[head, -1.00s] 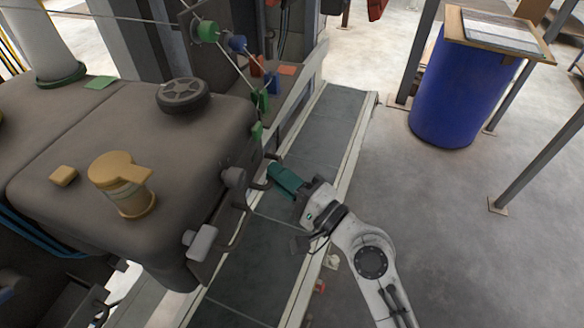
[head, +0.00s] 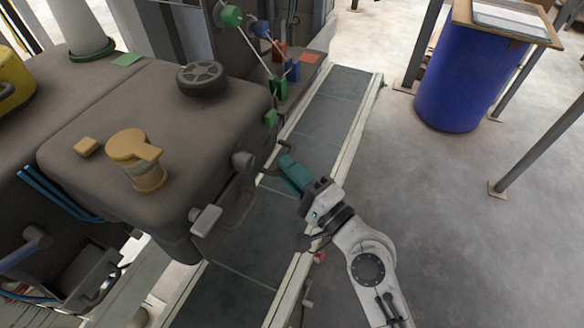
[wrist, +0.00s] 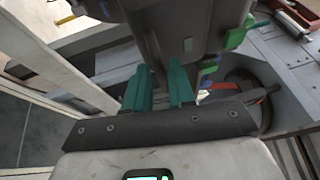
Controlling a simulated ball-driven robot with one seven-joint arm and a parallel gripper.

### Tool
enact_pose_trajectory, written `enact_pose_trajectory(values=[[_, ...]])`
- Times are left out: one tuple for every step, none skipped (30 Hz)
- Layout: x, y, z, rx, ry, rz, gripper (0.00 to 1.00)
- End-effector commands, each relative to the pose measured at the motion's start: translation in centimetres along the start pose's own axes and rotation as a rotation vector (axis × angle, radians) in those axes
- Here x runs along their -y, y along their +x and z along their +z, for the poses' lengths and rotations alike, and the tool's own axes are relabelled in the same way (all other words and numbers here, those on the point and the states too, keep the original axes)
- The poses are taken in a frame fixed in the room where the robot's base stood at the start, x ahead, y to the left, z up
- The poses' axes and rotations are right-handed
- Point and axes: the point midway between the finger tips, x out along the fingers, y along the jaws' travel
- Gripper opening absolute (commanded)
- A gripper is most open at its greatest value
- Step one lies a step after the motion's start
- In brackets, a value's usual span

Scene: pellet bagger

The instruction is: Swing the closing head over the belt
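The closing head (head: 205,130) looks to be the bulky brown-grey housing at left in the head view, with a yellow lever (head: 136,158) and a black handwheel (head: 203,79) on top. Its right side stands along the left edge of the dark belt (head: 327,105). My gripper (head: 287,166) is over the belt, near a dark bent handle (head: 284,149) on the housing's side. In the wrist view its two teal fingers (wrist: 160,88) are apart, with dark machine parts beyond the gap. Whether a bar lies between them is unclear.
A blue barrel (head: 455,85) with a board on top stands at the back right, beside thin grey posts (head: 540,150). Rods with coloured knobs (head: 230,16) rise behind the housing. The floor right of the belt (head: 445,215) is clear.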

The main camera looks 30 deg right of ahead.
Motion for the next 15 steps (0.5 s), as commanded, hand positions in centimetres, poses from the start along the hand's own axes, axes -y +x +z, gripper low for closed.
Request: enact_pose_trajectory(values=[[0.1, 0.0, -0.1, -0.002, -0.001, -0.001, 0.29], [0.1, 0.0, -0.1, -0.003, -0.001, -0.002, 0.32], [0.1, 0.0, -0.2, -0.003, -0.002, -0.002, 0.36], [0.1, 0.0, -0.2, -0.004, -0.002, -0.003, 0.37], [0.1, 0.0, -0.2, -0.004, -0.002, -0.003, 0.37], [0.1, 0.0, -0.2, -0.005, -0.002, -0.003, 0.37], [0.1, 0.1, -0.2, -0.005, -0.002, -0.003, 0.37], [0.1, 0.1, -0.3, -0.005, -0.003, -0.004, 0.37], [0.2, 0.1, -0.3, -0.005, -0.003, -0.004, 0.37], [0.2, 0.0, -0.3, -0.006, -0.003, -0.004, 0.37], [0.1, 0.0, -0.3, -0.006, -0.003, -0.004, 0.37], [0.1, -0.2, -0.3, -0.006, -0.003, -0.004, 0.37], [0.0, -0.3, -0.3, -0.006, -0.003, -0.004, 0.37], [0.0, -0.6, -0.3, -0.006, -0.002, -0.004, 0.37], [-0.1, -1.0, -0.3, -0.006, -0.002, -0.005, 0.37]])
